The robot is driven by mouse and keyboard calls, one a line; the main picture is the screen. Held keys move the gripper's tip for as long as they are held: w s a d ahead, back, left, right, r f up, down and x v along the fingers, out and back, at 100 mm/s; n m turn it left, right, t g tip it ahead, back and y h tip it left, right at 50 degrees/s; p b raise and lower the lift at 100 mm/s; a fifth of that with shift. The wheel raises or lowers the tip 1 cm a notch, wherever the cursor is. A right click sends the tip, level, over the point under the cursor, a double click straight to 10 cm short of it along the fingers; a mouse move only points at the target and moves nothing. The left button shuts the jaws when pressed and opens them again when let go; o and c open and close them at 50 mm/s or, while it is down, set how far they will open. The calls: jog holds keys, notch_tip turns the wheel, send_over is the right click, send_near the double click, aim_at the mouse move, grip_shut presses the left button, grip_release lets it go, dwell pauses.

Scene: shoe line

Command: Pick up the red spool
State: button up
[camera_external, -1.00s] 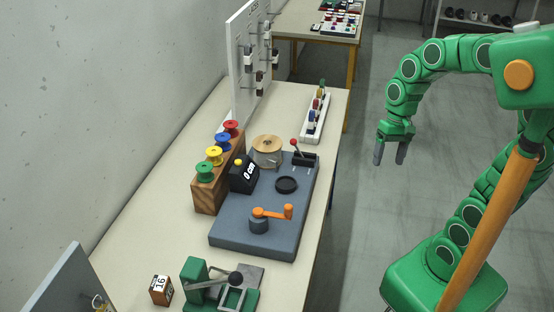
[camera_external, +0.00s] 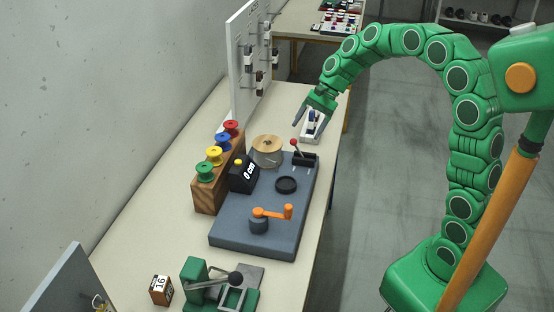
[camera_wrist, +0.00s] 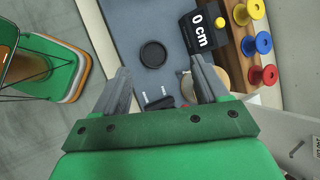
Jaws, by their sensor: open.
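The red spool (camera_external: 231,128) stands at the far end of a wooden block (camera_external: 207,191), in a row with a blue spool (camera_external: 223,141), a yellow spool (camera_external: 214,155) and a green spool (camera_external: 205,171). In the wrist view the red spool (camera_wrist: 264,76) is at the right, outside the jaws. My gripper (camera_external: 304,124) is open and empty above the far right part of the bench, to the right of the red spool and apart from it. In the wrist view my gripper's two fingers (camera_wrist: 160,82) are spread.
A grey-blue base plate (camera_external: 236,233) carries an orange crank (camera_external: 272,213), a "0 cm" counter (camera_external: 245,174), a wooden reel (camera_external: 267,151) and a red-knobbed lever (camera_external: 294,142). A white pegboard (camera_external: 240,82) rises behind the spools.

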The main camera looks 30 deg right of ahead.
jog(key=w+a+f+m+t+y, duration=0.1)
jog(key=w+a+m, duration=0.1)
jog(key=w, duration=0.5)
jog(key=w+a+f+m+y, duration=0.2)
jog(key=w+a+m, duration=0.1)
jog(key=w, duration=0.4)
jog(key=m+t+y, duration=0.2)
jog(key=m, duration=0.3)
send_near(233, 123)
jog(key=s+x, duration=0.1)
jog(key=x, duration=0.2)
jog(key=shift+w+x, duration=0.15)
jog(key=shift+x, duration=1.25)
jog(key=shift+w+x, duration=0.15)
jog(key=shift+x, duration=1.25)
jog(key=shift+w+x, duration=0.2)
jog(key=shift+x, duration=1.2)
jog(key=shift+d, duration=0.15)
jog(key=c, duration=0.7)
